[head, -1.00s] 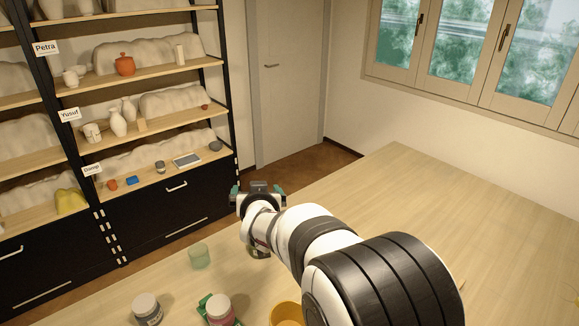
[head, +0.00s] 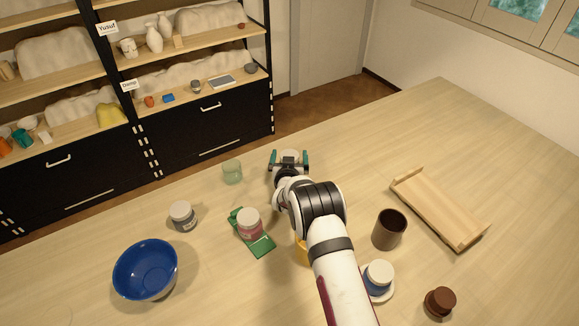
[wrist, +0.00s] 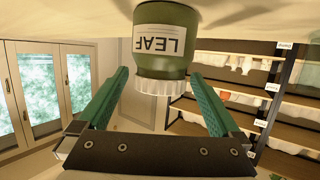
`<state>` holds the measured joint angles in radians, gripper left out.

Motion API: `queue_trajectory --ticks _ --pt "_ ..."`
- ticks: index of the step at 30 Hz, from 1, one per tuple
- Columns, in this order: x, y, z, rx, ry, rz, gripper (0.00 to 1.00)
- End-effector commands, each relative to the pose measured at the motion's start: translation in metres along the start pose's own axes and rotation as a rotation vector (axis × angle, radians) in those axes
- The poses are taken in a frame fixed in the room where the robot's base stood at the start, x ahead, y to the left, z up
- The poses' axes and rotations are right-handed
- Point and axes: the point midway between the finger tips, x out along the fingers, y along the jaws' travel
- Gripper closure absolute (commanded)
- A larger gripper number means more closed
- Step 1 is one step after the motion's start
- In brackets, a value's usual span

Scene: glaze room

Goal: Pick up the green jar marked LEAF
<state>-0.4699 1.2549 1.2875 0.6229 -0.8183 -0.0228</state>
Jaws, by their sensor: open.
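The green jar marked LEAF (wrist: 163,45) fills the upper middle of the wrist view, upside down in the picture, with its white label and pale ribbed lid showing. In the head view only its pale lid (head: 290,155) shows clearly, behind my gripper; the body is mostly hidden. My gripper (head: 289,160) is open, its two green fingers on either side of the jar. In the wrist view the fingertips (wrist: 158,76) reach to about the jar's lower body and lid, with gaps on both sides. I see no contact.
Left of my gripper stand a green glass (head: 232,172), a grey jar (head: 183,218), a pink jar (head: 249,228) by a green object (head: 261,246), and a blue bowl (head: 145,268). To the right are a brown cup (head: 389,230), a blue jar (head: 377,280) and a wooden tray (head: 435,205).

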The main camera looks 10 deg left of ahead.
Motion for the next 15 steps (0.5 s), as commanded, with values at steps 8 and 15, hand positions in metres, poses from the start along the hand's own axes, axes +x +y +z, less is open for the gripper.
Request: queue_trajectory --ticks 8,15 --pt "-0.0005 -0.0001 -0.0002 0.000 0.000 0.000 0.27" --pt "-0.0007 -0.0002 -0.0002 0.000 0.000 0.000 0.70"
